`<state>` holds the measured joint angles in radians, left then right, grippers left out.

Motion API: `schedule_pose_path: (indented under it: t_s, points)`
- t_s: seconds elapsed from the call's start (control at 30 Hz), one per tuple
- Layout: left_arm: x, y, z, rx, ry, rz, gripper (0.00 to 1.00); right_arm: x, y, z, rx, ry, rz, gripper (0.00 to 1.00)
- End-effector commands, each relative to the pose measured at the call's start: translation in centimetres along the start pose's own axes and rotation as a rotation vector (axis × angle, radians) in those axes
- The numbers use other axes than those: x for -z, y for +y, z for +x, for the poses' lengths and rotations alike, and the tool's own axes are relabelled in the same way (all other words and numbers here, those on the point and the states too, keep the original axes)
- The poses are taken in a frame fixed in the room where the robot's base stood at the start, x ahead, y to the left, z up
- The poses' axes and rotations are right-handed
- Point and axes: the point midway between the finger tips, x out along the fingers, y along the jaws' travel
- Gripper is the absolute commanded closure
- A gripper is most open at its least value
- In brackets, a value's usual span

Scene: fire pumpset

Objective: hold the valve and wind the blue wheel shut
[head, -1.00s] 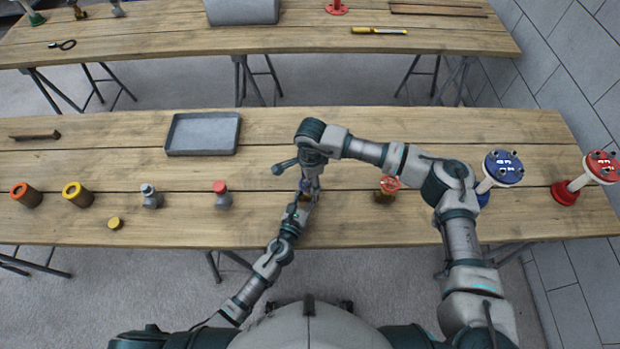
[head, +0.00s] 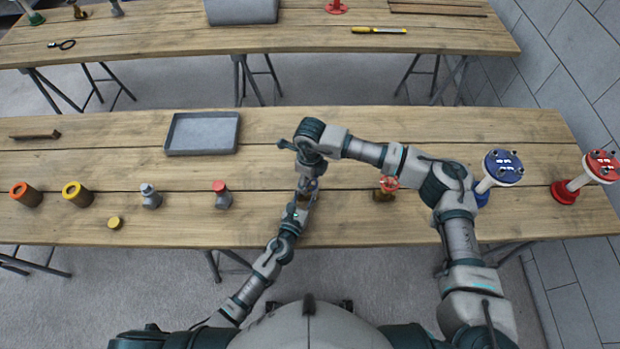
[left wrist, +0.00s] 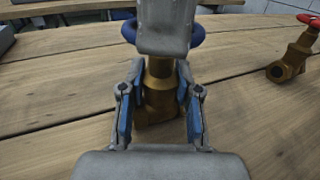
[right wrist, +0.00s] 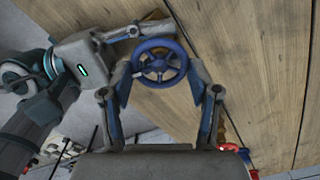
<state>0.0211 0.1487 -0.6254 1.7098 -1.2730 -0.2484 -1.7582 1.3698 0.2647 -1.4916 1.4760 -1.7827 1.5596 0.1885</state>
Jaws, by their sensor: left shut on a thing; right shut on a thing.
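The brass valve (left wrist: 158,105) stands upright on the near table, between the fingers of my left gripper (left wrist: 158,80), which is shut on its body. Its blue wheel (right wrist: 160,64) is on top and shows spoked and round in the right wrist view. My right gripper (right wrist: 160,76) comes from above and is shut on the wheel, a finger at each side. In the left wrist view the right gripper hides the middle of the blue wheel (left wrist: 198,36). In the head view my arms hide most of the valve.
A brass valve with a red wheel (head: 385,188) stands to the right. Blue (head: 502,166) and red (head: 601,166) flanged pieces are farther right. A grey tray (head: 203,134) lies behind left. A red-topped fitting (head: 222,194) and other small parts stand left.

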Motion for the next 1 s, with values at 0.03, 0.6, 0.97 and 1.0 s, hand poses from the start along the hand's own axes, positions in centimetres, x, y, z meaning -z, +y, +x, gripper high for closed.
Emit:
schedule_pose_path:
  t_s: [0.03, 0.6, 0.97, 1.0]
  points:
    - [0.27, 0.47, -0.11, -0.011, 0.005, 0.001, 1.00, 0.32, -0.85, 0.10, 0.015, 0.006, 0.056, 0.74]
    - [0.34, 0.35, -0.18, -0.008, 0.006, 0.000, 1.00, 0.34, -0.89, 0.09, 0.018, 0.002, 0.598, 0.74]
    - [0.40, 0.35, -0.20, -0.008, 0.008, -0.001, 1.00, 0.37, -0.89, 0.13, 0.019, 0.000, 0.926, 0.74]
    - [0.40, 0.35, -0.20, -0.008, 0.008, 0.000, 1.00, 0.37, -0.89, 0.13, 0.020, 0.000, 0.958, 0.74]
